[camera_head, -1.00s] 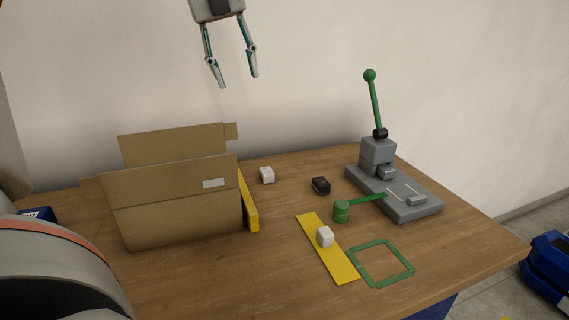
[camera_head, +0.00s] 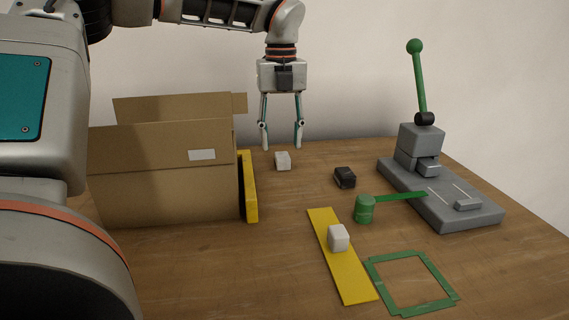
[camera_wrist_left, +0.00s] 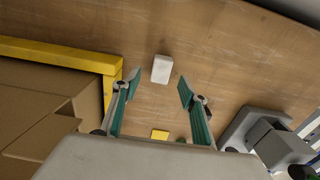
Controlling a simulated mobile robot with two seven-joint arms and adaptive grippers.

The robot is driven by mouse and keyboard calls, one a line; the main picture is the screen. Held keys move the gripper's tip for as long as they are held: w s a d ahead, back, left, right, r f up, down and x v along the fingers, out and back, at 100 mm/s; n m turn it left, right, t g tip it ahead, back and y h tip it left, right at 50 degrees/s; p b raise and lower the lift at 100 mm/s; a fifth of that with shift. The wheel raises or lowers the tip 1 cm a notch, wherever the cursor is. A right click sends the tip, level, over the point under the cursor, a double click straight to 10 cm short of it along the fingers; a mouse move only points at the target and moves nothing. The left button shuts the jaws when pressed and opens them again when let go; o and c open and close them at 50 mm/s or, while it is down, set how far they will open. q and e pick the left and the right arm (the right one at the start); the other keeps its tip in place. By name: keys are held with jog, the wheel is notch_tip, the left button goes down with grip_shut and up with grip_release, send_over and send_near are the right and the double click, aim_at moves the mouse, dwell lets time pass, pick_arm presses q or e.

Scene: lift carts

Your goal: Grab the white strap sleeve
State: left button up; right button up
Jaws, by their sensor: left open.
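A small white block (camera_head: 282,161), which looks like a strap sleeve, sits on the wooden table behind and right of the cardboard box. It also shows in the left wrist view (camera_wrist_left: 161,68), ahead of the gap between the fingers. A second white block (camera_head: 338,238) rests on the yellow strip nearer the front; I cannot tell which one the task names. My left gripper (camera_head: 281,147) is open and empty, pointing down just above and behind the rear white block. It shows in the wrist view too (camera_wrist_left: 157,84). My right gripper is not in view.
The open cardboard box (camera_head: 165,180) with a yellow bar (camera_head: 250,188) stands left. A black block (camera_head: 344,177), a green cylinder with handle (camera_head: 365,209), a grey lever press (camera_head: 440,195) and a green square frame (camera_head: 376,271) are to the right. The wall stands behind.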

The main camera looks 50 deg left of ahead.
aim_at(282, 155)
pick_arm(q)
notch_tip(282, 155, down, 4)
jog(key=shift+w+b, duration=0.15)
jog(key=shift+b, duration=0.2)
jog(key=shift+r, duration=0.15)
jog(key=shift+c, duration=1.2)
jog(key=c, duration=0.9)
jog(key=shift+o, duration=0.2)
